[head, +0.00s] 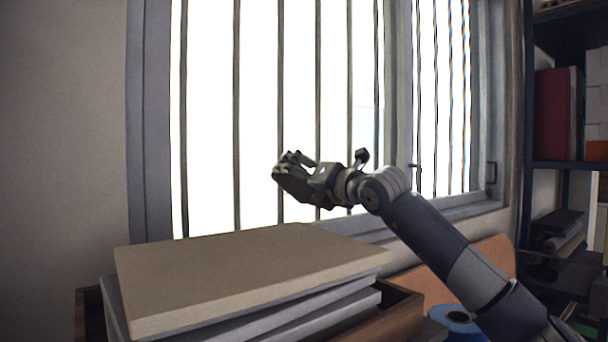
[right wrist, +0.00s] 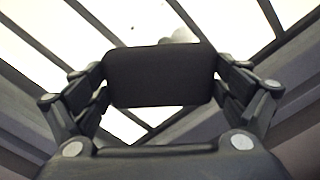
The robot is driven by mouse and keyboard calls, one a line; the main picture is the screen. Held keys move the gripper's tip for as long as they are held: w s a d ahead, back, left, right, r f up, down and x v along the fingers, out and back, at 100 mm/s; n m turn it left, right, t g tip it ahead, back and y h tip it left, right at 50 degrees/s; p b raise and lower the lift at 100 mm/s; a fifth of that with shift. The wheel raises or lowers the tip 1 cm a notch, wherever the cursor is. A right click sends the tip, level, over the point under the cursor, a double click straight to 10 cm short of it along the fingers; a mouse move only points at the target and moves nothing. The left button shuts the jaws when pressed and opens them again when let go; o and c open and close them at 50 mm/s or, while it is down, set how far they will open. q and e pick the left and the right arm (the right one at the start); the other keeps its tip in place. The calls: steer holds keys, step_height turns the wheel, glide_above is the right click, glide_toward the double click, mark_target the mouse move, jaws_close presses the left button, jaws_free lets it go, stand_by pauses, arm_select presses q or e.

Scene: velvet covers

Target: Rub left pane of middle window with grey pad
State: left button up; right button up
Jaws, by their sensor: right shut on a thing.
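The window's left pane (head: 275,100) is bright white with dark vertical bars and fills the middle of the head view. My right gripper (head: 284,168) is in front of this pane, reaching in from the right, above the stacked slabs. In the right wrist view the gripper (right wrist: 160,85) is shut on a dark grey pad (right wrist: 160,76), held between its two fingers. The pane (right wrist: 40,70) lies behind the pad there. I cannot tell whether the pad touches the glass. My left gripper is not in view.
A stack of flat slabs, the top one beige (head: 240,270), lies in a wooden box (head: 400,315) below the window. A narrower pane (head: 440,100) is to the right. A dark shelf (head: 565,165) with a red binder (head: 555,110) stands at far right. A blue roll (head: 455,318) sits low.

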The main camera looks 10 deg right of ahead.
stand_by(0.4)
steer(key=shift+x, duration=0.95)
steer(key=shift+d, duration=0.1)
steer(key=shift+w+d, duration=0.35)
steer(key=shift+d, duration=0.6)
steer(key=shift+w+d, duration=0.3)
steer(key=shift+d, duration=0.65)
steer(key=shift+w+a, duration=0.1)
